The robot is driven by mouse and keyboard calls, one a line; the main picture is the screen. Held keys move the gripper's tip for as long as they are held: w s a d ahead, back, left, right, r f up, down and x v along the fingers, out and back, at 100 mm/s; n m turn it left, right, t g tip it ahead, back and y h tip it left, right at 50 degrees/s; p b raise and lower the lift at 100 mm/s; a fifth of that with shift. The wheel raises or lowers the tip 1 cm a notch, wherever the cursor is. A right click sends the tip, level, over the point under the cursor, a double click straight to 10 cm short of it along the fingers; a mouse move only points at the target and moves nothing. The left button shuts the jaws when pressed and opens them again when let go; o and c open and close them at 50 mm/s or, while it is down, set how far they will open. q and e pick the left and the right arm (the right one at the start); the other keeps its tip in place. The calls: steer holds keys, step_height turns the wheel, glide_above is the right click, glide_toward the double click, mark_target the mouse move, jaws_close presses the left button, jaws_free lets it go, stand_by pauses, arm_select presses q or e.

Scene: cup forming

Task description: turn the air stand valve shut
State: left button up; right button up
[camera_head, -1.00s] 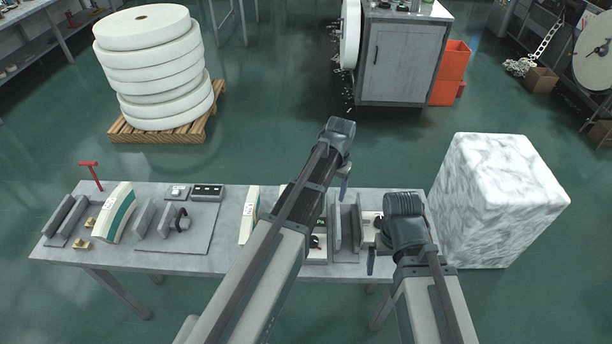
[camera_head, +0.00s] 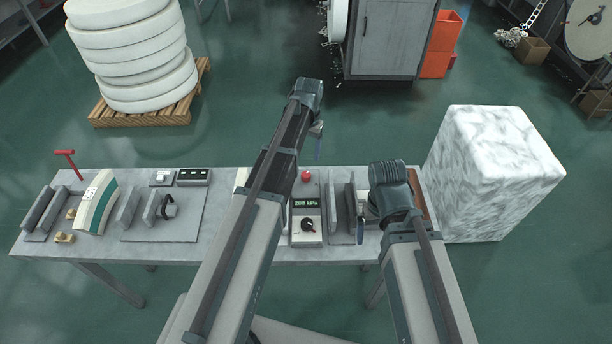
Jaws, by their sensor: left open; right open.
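The air stand (camera_head: 305,239) appears to be the pale box on the table, with a green display (camera_head: 306,203) reading 200 kPa. A black knob (camera_head: 308,225), seemingly its valve, sits on the front face, with a red button (camera_head: 306,176) behind the box. My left gripper (camera_head: 318,150) is open and empty, above and behind the box; its arm crosses the box's left side. My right gripper (camera_head: 361,230) is open, to the right of the box by the grey upright plates; my arm partly hides it.
Grey upright plates (camera_head: 335,205) stand right of the box. A marbled white block (camera_head: 490,175) stands at the table's right end.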

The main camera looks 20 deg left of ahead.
mark_target(306, 174)
arm_select(q)
step_height(306, 174, down, 11)
steer(key=b, duration=1)
steer(key=shift+a, duration=0.15)
steer(key=shift+r, duration=0.1)
jaws_close()
